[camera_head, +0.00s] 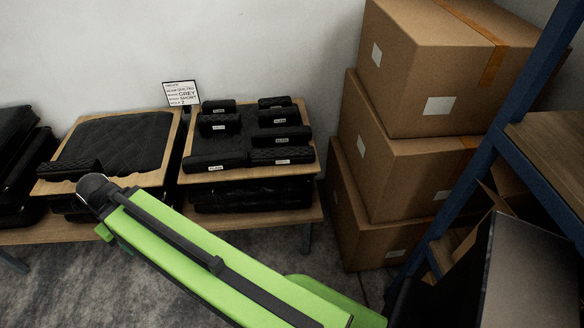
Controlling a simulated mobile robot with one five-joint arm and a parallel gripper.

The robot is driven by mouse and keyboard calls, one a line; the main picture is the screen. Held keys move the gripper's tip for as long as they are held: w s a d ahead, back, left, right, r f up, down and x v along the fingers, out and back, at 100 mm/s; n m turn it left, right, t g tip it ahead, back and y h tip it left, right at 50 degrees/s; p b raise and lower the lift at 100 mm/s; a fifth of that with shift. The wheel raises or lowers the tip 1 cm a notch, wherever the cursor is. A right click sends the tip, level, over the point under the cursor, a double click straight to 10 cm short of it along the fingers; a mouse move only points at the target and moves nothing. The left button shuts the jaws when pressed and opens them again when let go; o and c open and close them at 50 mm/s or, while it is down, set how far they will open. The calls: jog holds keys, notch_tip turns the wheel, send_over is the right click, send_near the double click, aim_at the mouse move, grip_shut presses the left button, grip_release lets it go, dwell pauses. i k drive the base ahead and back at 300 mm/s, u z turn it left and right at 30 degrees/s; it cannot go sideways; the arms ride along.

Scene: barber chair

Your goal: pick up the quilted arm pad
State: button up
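Several black arm pads with small white labels lie on a wooden board (188,177) in the camera_head view. The front right pad (268,156) shows a patterned, quilted-looking top. The front left pad (208,162) looks similar in shape. Other pads stand behind, among them one at the middle left (218,124) and one at the middle right (283,137). The labels are too small to read surely, so I cannot tell which pads are quilted. My green arm crosses the foreground, its visible far end in front of the left board. My gripper is not in view.
A sign (182,94) with words including "quilted" and "grey" stands behind the boards. A black quilted cushion (120,140) lies on the left board. Stacked cartons (385,160) and a blue-framed shelf (500,140) block the right. Carpet (95,285) shows below the wooden bench.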

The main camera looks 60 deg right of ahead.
aim_at(301, 155)
jog(key=z, duration=0.2)
jog(key=i, duration=0.9)
jog(key=u, duration=0.1)
